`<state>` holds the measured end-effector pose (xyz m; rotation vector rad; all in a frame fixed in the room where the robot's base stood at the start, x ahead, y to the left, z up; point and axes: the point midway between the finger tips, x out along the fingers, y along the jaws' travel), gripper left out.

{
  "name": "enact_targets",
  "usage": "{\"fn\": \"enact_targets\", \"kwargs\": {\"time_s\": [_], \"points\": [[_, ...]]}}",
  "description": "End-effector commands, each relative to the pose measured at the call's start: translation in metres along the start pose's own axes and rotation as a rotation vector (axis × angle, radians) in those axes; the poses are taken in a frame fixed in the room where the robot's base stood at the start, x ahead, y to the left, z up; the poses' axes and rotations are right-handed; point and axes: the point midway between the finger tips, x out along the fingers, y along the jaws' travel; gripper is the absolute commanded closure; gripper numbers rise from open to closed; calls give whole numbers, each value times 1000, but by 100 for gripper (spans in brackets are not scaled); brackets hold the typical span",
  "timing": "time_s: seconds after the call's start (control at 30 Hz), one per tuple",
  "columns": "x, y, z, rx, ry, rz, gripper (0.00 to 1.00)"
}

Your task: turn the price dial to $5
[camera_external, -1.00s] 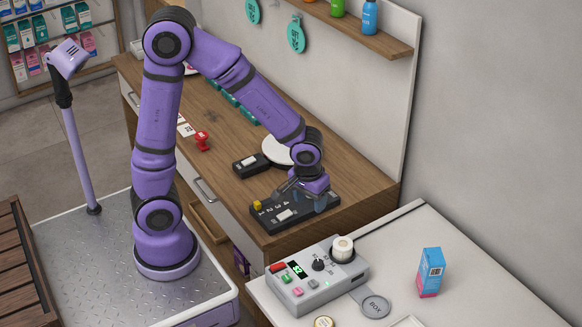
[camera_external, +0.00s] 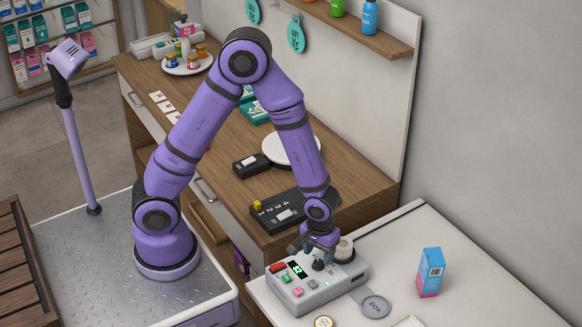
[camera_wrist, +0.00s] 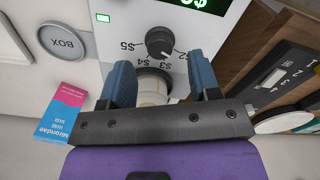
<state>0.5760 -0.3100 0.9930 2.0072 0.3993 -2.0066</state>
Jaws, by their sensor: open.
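The price dial (camera_wrist: 160,42) is a black round knob on the grey label machine (camera_external: 340,285). In the wrist view it is upside down, with marks from $2 to $5 around it. Its white pointer line seems to lie toward $2. The green display (camera_external: 297,269) seems to read $2; it is partly cut off in the wrist view (camera_wrist: 192,4). My gripper (camera_wrist: 160,75) is open, its two blue-grey fingers set wide, with the dial ahead of the gap between them. In the external view my gripper is just above the machine, close to the dial.
A white label roll (camera_external: 344,248) sits at the machine's back, close to my gripper. The wooden counter (camera_external: 360,190) holds a black numbered board (camera_external: 268,222).

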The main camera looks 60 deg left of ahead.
Motion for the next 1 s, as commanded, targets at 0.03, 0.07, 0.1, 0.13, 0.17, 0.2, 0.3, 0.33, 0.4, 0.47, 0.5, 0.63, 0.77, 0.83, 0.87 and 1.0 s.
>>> {"fn": "enact_targets", "kwargs": {"time_s": [0.03, 0.07, 0.1, 0.13, 0.17, 0.2, 0.3, 0.33, 0.4, 0.47, 0.5, 0.63, 0.77, 0.83, 0.87, 1.0], "points": [[8, 0, 1, 0, -2, -2, 44], [12, 0, 1, 1, -2, -2, 44], [16, 0, 1, 1, -1, -2, 44], [19, 0, 0, 0, -1, -1, 44], [22, 0, 0, 0, -1, -1, 44], [25, 0, 0, 0, -1, -1, 44], [30, 0, 0, 1, 0, 0, 44], [31, 0, 0, 0, 1, 0, 44], [32, 0, 0, 0, 1, 1, 44], [33, 0, 0, -1, 1, 1, 44], [33, 0, 0, -1, 1, 1, 44], [32, 0, 0, -1, 1, 1, 44], [32, 0, 0, -1, 1, 1, 69], [32, 0, 0, -1, 1, 1, 85], [32, 0, 0, -1, 1, 1, 92], [32, 0, 0, 1, 1, 1, 93]]}}
